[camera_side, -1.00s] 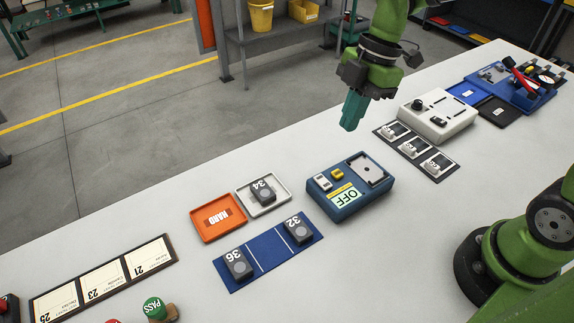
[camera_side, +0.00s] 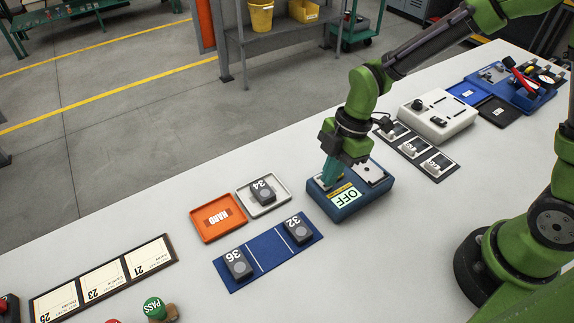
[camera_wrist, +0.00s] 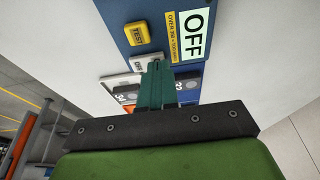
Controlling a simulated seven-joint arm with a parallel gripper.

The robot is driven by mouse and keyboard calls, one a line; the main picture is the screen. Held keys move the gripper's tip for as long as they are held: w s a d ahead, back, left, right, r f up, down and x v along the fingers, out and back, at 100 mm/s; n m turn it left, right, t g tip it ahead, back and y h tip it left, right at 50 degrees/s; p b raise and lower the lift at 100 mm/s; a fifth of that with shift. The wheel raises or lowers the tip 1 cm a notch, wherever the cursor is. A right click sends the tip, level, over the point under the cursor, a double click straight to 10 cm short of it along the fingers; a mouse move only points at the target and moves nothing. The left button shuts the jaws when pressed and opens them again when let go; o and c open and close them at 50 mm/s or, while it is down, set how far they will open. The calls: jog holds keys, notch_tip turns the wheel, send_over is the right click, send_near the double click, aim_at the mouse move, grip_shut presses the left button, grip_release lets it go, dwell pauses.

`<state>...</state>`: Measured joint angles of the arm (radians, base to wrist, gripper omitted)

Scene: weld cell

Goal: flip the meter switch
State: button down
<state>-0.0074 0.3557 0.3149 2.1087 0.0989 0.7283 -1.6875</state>
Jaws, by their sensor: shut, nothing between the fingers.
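The meter (camera_side: 380,189) is a blue box on the table with a lit display (camera_side: 346,197) reading OFF; the display also shows in the wrist view (camera_wrist: 192,34). A yellow TEST button (camera_wrist: 137,34) sits beside it. The white rocker switch (camera_wrist: 146,62) shows just past my fingertips in the wrist view, partly covered by them; in the side view my fingers hide most of it. My gripper (camera_side: 327,183) is shut and empty, with its teal fingers pointing down over the switch end of the meter. I cannot tell whether the fingertips touch the switch.
A blue mat (camera_side: 264,258) with blocks 36 and 32, a white tray (camera_side: 282,203) holding block 34 and an orange HARD tray (camera_side: 205,232) lie left of the meter. A white device (camera_side: 448,122) and a dark slotted panel (camera_side: 433,171) stand to the right.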

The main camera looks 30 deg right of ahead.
jog(key=shift+s+f, duration=0.1)
jog(key=shift+f, duration=0.2)
dwell(0.4)
jog(key=shift+w+r, duration=0.3)
jog(key=shift+w, duration=0.6)
jog(key=s+a+v, duration=0.1)
jog(key=v, duration=1.2)
jog(key=shift+r, duration=0.55)
jog(key=shift+s, duration=0.1)
